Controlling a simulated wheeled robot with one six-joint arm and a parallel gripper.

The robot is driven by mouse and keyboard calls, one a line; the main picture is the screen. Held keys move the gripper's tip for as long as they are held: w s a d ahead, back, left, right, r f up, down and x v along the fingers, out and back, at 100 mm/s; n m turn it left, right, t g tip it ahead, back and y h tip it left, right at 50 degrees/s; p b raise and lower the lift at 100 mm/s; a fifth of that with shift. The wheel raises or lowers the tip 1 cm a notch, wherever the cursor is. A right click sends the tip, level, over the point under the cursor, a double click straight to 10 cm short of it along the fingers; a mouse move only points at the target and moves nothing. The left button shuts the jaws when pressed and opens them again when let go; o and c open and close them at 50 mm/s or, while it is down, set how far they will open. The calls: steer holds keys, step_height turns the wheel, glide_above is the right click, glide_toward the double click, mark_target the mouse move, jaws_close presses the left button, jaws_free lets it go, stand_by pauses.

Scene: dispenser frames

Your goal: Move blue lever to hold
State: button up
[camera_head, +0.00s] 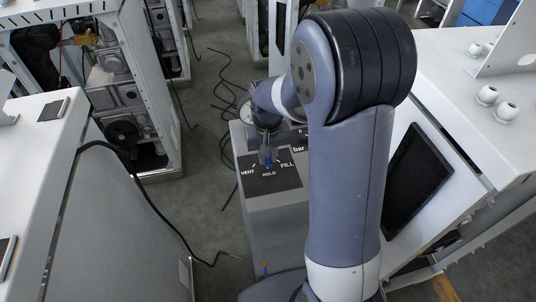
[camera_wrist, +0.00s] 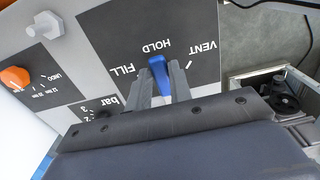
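The blue lever (camera_wrist: 159,71) is on a dark panel (camera_wrist: 105,22) with the words VENT, HOLD and FILL. In the wrist view its visible end lies just by the word HOLD, between the VENT and FILL ticks. My gripper (camera_wrist: 161,82) has one finger on each side of the lever. The fingers stand apart with the lever between them; a narrow gap shows on the left, and contact on the right cannot be told. The lever's lower part is partly hidden by my gripper. In the head view the lever (camera_head: 267,161) is small, below my gripper.
An orange knob (camera_wrist: 15,78) and a whitish hexagonal knob (camera_wrist: 46,25) are on the same dispenser in the wrist view. White machine cabinets (camera_head: 40,150) stand to the left in the head view. Black cables (camera_head: 185,240) lie on the floor. A dark screen (camera_head: 418,170) is at right.

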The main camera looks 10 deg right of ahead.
mark_target(268, 160)
steer(key=o, duration=0.4)
steer(key=shift+r, duration=0.1)
step_height(268, 160, up, 11)
steer(key=shift+f, duration=0.2)
stand_by(0.4)
step_height(268, 160, down, 11)
steer(key=shift+r, duration=0.1)
stand_by(0.4)
